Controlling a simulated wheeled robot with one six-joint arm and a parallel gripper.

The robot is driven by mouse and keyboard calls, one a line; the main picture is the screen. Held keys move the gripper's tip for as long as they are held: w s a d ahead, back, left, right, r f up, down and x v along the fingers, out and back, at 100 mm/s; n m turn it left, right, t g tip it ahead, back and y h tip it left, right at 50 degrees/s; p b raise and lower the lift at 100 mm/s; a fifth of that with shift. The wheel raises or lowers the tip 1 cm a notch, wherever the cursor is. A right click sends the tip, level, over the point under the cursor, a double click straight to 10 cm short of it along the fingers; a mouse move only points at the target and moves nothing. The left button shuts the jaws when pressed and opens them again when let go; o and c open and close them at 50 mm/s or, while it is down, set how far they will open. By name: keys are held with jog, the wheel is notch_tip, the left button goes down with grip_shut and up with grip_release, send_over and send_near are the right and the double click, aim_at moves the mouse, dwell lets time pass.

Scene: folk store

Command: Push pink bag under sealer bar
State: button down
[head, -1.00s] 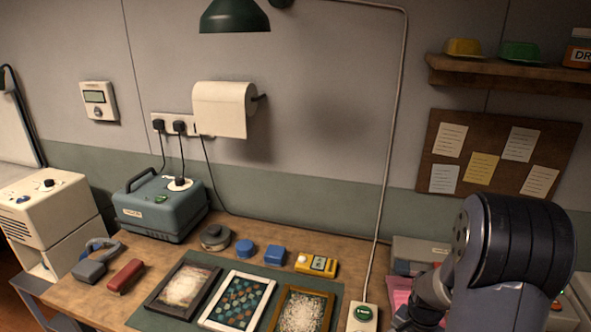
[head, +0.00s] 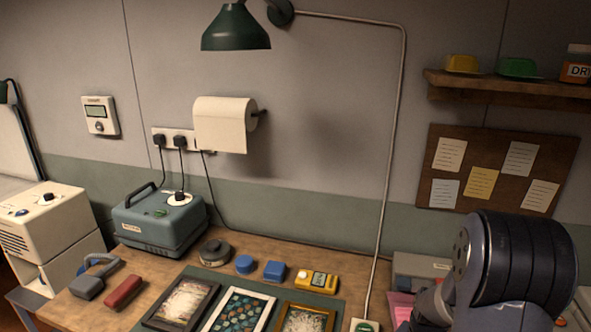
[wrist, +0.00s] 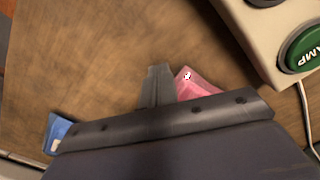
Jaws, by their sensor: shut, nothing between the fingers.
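The pink bag (wrist: 195,86) shows in the wrist view just right of my gripper (wrist: 160,70), partly hidden behind the finger mount. My gripper is shut and empty, its tips over the wooden bench. Whether it touches the bag I cannot tell. In the head view a pink patch of the bag (head: 401,302) shows left of my arm, which hides the rest. A grey box (head: 421,266) behind it may be the sealer; its bar cannot be made out.
A pale box with a green lamp button (wrist: 299,50) is at the wrist view's upper right. A blue item (wrist: 59,129) is at lower left. Picture frames (head: 240,309) lie on a green mat, left of my arm. Bare wood lies left of my gripper in the wrist view.

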jog(key=shift+s+a, duration=0.2)
jog(key=shift+s, duration=0.45)
notch_tip(320, 180, up, 8)
jog(key=p, duration=0.5)
jog(key=shift+p, duration=0.4)
jog(key=shift+f, duration=0.1)
notch_tip(320, 180, down, 8)
jog(key=b, duration=0.6)
